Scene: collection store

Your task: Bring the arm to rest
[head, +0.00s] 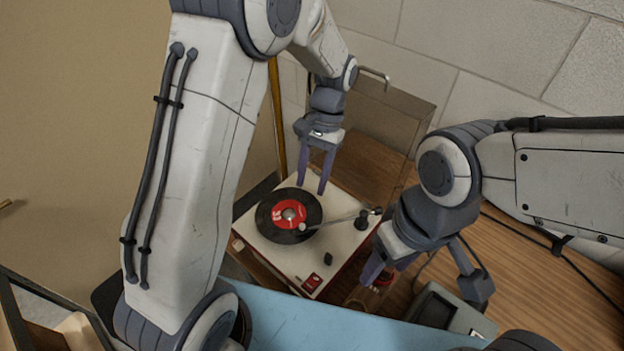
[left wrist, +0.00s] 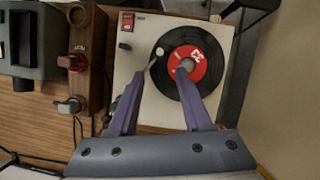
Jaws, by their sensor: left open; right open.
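A record player (head: 333,248) with a cream top stands on the wooden table, a black record with a red label (head: 275,221) on its platter. Its tonearm (head: 335,221) reaches left from the pivot, its head end over the record. In the left wrist view the tonearm (left wrist: 150,66) shows between my finger lines, its pivot end hidden by a finger. My left gripper (head: 312,190) is open and empty, pointing down over the back of the player. I cannot tell its exact height. My right gripper (head: 425,287) is open and empty, to the player's right.
A wooden block with a red knob (left wrist: 75,62) stands beside the player, a grey device (left wrist: 30,45) beyond it. A blue surface (head: 310,322) lies in front. Cables cross the table at right.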

